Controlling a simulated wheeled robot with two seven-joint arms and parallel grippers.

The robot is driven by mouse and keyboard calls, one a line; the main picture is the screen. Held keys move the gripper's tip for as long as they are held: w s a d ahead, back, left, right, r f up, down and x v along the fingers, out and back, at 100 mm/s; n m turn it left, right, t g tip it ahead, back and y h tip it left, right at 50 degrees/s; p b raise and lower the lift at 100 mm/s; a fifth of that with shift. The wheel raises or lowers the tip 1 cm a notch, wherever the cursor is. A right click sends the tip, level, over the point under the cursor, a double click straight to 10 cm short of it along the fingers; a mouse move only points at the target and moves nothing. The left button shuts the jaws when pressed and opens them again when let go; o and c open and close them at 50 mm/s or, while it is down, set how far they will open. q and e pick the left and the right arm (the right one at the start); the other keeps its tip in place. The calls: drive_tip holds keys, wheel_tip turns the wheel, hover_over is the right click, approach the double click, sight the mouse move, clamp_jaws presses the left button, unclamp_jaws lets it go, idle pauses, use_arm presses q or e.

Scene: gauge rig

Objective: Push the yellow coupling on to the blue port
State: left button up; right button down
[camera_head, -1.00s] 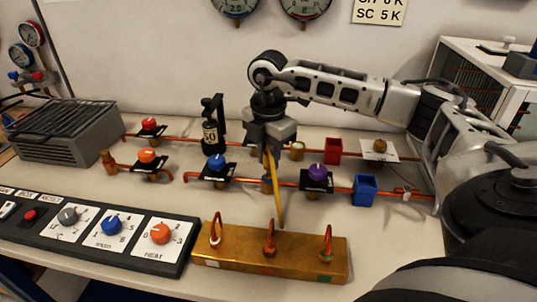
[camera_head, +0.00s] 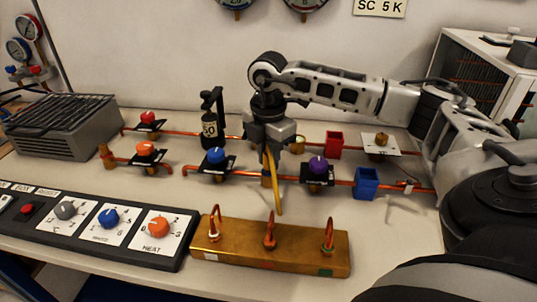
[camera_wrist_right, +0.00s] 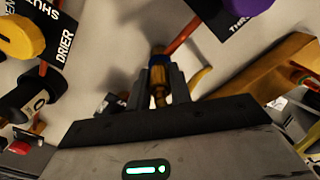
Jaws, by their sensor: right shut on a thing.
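My right gripper (camera_head: 268,150) points down over the middle of the copper pipe line. It is shut on the yellow coupling (camera_wrist_right: 159,92), a brass-coloured piece between the fingers in the wrist view. A yellow hose (camera_head: 276,195) hangs from it towards the front. In the head view a brass stub (camera_head: 267,179) stands just under the fingers. The fingers hide where coupling and port meet, so I cannot tell whether it is fully seated. My left gripper is out of view.
Blue (camera_head: 216,157) and purple (camera_head: 318,165) valve knobs flank the gripper. A brass block (camera_head: 270,258) with several hooked copper tubes stands in front. A red box (camera_head: 334,144) and a blue box (camera_head: 366,183) are to the right. A control panel (camera_head: 90,228) lies front left.

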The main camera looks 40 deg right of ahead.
drive_tip(key=shift+f, duration=0.35)
idle(0.5)
drive_tip(key=c, duration=0.9)
unclamp_jaws()
drive_tip(key=shift+o, duration=0.2)
drive_tip(key=shift+r, duration=0.45)
wheel_tip(320, 180, up, 15)
drive_tip(key=p, duration=0.1)
drive_tip(key=shift+p, duration=0.3)
